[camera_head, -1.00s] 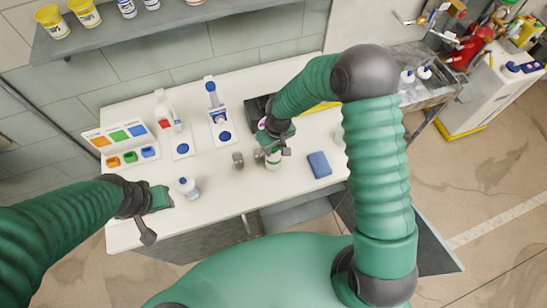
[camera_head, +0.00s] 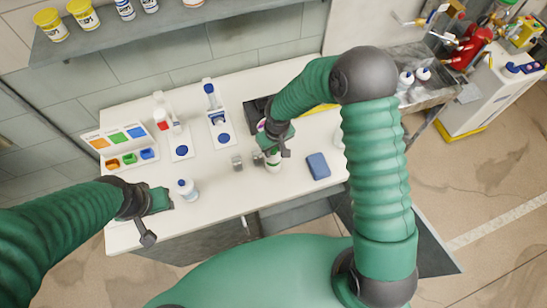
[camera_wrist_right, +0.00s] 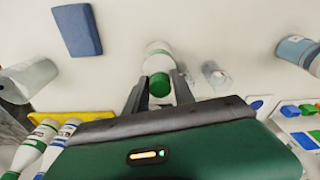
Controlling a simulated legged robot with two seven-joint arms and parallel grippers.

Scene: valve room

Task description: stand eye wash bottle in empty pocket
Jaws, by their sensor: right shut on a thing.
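A white bottle with a green cap and green label (camera_head: 273,165) stands upright on the white bench, or very close to its top. I cannot tell whether its base touches. My right gripper (camera_head: 272,151) is shut on it from above. In the right wrist view the bottle (camera_wrist_right: 157,62) sits between the fingers (camera_wrist_right: 158,90), which close around its cap end. A dark holder (camera_head: 254,112) lies behind my right arm, mostly hidden, so its pockets cannot be made out. My left gripper (camera_head: 150,215) hangs at the bench's front left, its jaws unclear.
Two small clear glasses (camera_head: 237,162) stand just left of the held bottle. A blue block (camera_head: 318,166) lies to its right. Dispensers and a coloured bin rack (camera_head: 120,145) line the back left.

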